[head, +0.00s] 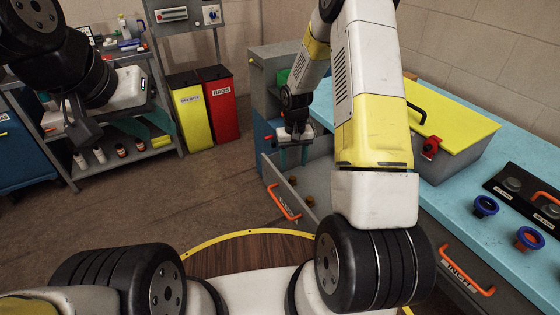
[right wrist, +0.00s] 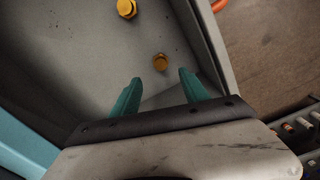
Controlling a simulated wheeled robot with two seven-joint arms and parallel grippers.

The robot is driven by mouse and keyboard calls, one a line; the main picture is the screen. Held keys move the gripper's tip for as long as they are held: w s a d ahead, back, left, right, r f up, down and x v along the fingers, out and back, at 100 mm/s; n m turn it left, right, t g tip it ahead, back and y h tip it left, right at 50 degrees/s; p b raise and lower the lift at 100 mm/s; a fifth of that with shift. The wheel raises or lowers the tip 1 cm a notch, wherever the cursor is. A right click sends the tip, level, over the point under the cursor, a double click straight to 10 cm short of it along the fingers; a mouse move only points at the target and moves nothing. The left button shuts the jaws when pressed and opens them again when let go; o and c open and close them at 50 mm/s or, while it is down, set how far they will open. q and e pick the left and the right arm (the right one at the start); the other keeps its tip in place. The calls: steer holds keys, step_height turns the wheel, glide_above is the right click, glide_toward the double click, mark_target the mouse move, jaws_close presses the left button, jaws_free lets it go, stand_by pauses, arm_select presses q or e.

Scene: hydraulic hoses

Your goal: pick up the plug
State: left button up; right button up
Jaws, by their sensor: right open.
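In the right wrist view one plug (right wrist: 160,62) is just beyond and between my fingertips, and the other plug (right wrist: 127,8) is farther off at the top edge. In the head view small brass shapes (head: 310,200) show in the drawer (head: 318,178). My right gripper (right wrist: 160,82) is open with nothing between its teal fingers; in the head view it (head: 292,155) hangs over the drawer. My left gripper (head: 145,128) is at the far left, in front of the shelf; its finger gap is unclear.
The drawer wall (right wrist: 205,45) runs close to the right of my right fingers. A blue bench (head: 460,200) holds a grey box with a yellow lid (head: 450,115) and blue and orange rings. Red (head: 220,105) and yellow bins stand at the back. The brown floor between is clear.

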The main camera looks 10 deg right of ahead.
mark_target(293, 178)
steer(key=f, duration=0.4)
steer(key=s+f, duration=0.1)
steer(key=f, duration=0.2)
steer(key=shift+a, duration=0.15)
jaws_close()
